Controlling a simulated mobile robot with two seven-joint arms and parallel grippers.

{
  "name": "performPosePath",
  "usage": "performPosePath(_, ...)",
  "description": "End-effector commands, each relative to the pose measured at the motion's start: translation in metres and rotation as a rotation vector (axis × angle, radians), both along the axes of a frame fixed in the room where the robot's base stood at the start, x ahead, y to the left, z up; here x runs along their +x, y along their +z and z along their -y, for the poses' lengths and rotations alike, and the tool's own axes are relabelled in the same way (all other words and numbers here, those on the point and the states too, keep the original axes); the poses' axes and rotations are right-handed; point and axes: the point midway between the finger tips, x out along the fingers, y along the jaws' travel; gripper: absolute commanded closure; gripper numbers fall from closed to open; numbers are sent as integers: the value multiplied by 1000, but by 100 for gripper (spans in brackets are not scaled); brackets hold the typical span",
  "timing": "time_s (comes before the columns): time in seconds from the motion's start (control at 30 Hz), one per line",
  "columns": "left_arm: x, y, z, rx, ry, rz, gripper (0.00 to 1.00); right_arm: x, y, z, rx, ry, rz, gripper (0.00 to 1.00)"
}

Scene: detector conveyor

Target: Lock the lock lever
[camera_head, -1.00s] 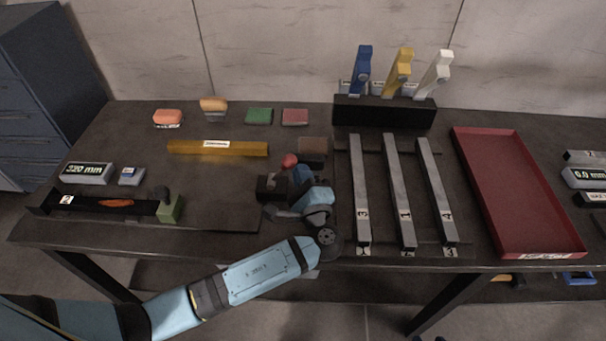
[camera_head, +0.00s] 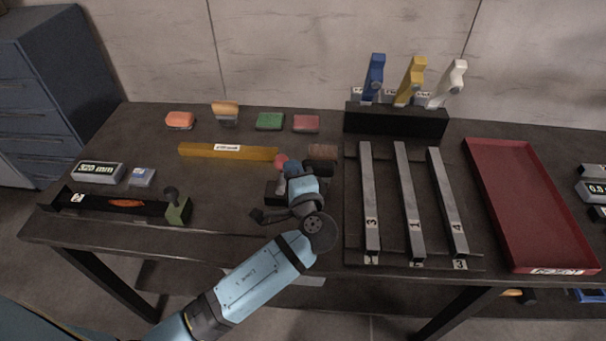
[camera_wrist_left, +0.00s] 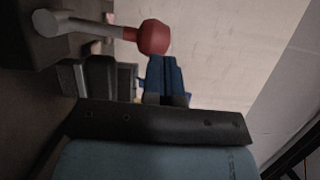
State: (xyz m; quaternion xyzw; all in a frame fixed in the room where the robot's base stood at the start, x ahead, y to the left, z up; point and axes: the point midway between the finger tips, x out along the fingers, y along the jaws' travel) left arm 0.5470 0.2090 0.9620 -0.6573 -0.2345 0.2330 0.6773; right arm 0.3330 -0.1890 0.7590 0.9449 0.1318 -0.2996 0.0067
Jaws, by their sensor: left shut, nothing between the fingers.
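The lock lever is a grey rod with a red ball knob (camera_head: 281,160), standing up from a small dark block on the table. My left gripper (camera_head: 292,170) is shut and empty, just right of the knob in the head view. Its wrist hides part of the block. In the left wrist view the grey rod ends in the red knob (camera_wrist_left: 154,38). The shut dark blue fingertips (camera_wrist_left: 162,65) are right beside the knob there; I cannot tell whether they touch it. My right gripper is not in view.
A yellow bar (camera_head: 228,152) and several coloured blocks lie behind and left. A black holder with a green end (camera_head: 178,208) is at left. Metal bars (camera_head: 410,200), a tool rack (camera_head: 395,122) and a red tray (camera_head: 530,205) are at right.

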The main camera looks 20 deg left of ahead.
Motion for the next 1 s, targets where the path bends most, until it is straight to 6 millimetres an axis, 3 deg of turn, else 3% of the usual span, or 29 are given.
performPosePath(0.5,-13,6,-44,-431,1,123,100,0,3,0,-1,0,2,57)
performPosePath(1.0,-18,3,-61,-607,0,175,100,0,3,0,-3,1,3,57)
